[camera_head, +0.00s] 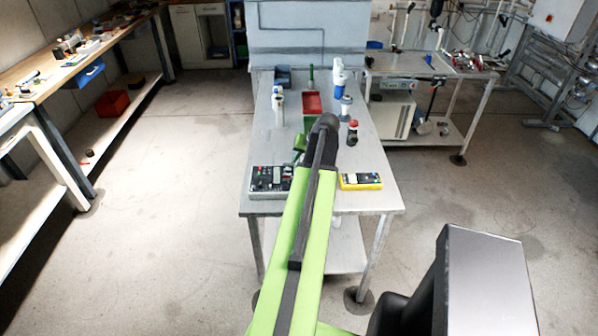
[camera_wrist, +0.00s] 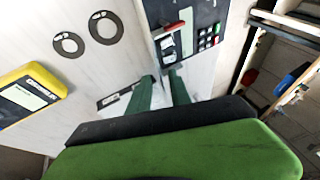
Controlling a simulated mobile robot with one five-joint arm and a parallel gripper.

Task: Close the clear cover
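My gripper (camera_wrist: 161,77) shows in the wrist view as two green fingers with a narrow gap between them, and I see nothing held. Its tips are just below a grey control box (camera_wrist: 208,18) with a dark panel, a keypad and a red part. A small pale, shiny piece (camera_wrist: 168,47) sits on the panel below the red part. I cannot tell for sure whether it is the clear cover, or how far open it is. In the head view the control box (camera_head: 268,181) lies at the table's near left, and my arm partly hides it.
A yellow meter (camera_head: 361,181) lies at the near right of the metal table (camera_head: 375,205). A red bin (camera_head: 312,103), bottles and a red-topped item (camera_head: 352,132) stand farther back. Two black rings (camera_wrist: 102,27) lie flat in the wrist view. A workbench runs along the left wall.

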